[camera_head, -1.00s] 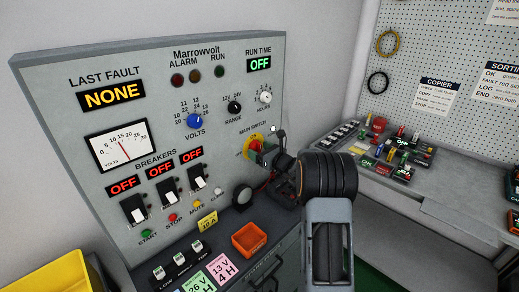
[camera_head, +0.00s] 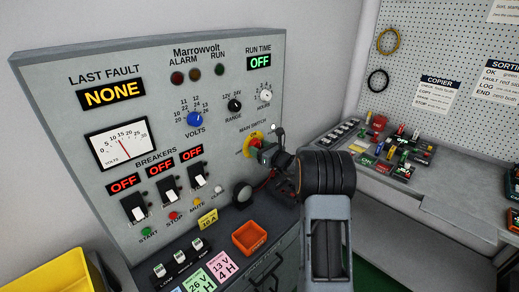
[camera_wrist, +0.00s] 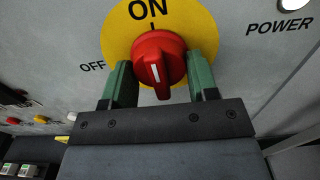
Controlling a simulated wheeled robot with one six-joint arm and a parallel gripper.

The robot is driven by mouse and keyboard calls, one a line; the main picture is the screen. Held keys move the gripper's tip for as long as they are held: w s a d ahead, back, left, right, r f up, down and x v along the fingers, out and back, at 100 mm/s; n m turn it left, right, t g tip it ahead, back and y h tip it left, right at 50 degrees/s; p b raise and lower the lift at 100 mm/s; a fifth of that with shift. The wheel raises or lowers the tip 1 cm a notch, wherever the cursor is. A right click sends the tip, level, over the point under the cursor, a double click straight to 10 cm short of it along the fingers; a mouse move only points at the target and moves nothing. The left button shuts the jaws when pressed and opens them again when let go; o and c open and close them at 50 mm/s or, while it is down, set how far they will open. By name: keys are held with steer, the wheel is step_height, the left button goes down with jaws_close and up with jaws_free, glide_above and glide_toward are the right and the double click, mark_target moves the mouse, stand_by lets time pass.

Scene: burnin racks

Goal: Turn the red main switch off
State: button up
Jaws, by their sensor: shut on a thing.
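The red main switch (camera_wrist: 158,58) is a rotary knob on a round yellow plate (camera_wrist: 117,38), large in the wrist view. ON is printed above it and OFF to its left. The knob's white mark stands nearly upright, towards ON. My gripper (camera_wrist: 160,72) has its green fingers on the left and right sides of the knob, shut on it.
An orange tray (camera_head: 249,238) sits below. A cluttered side bench (camera_head: 450,180) stands right.

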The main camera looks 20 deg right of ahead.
steer(key=shift+f+b, duration=0.15)
steer(key=shift+b, duration=0.35)
steer(key=n+b, duration=0.1)
steer(key=b, duration=0.1)
steer(key=shift+f+b, duration=0.2)
steer(key=shift+b, duration=0.15)
steer(key=n+b, duration=0.2)
steer(key=b, duration=0.1)
steer(key=shift+f+b, duration=0.1)
steer(key=shift+b, duration=0.3)
steer(key=n+b, duration=0.5)
steer(key=b, duration=0.5)
steer(key=shift+d+n, duration=0.1)
steer(key=shift+n, duration=0.2)
steer(key=n+b, duration=0.1)
steer(key=b, duration=0.1)
steer(key=n+b, duration=0.2)
steer(key=b, duration=0.1)
steer(key=n+b, duration=0.2)
steer(key=shift+r+b, duration=0.25)
steer(key=shift+b, duration=0.1)
steer(key=n+b, duration=0.4)
steer(key=shift+r, duration=0.3)
steer(key=shift+n, duration=0.3)
steer(key=shift+r, duration=0.1)
steer(key=o, duration=0.9)
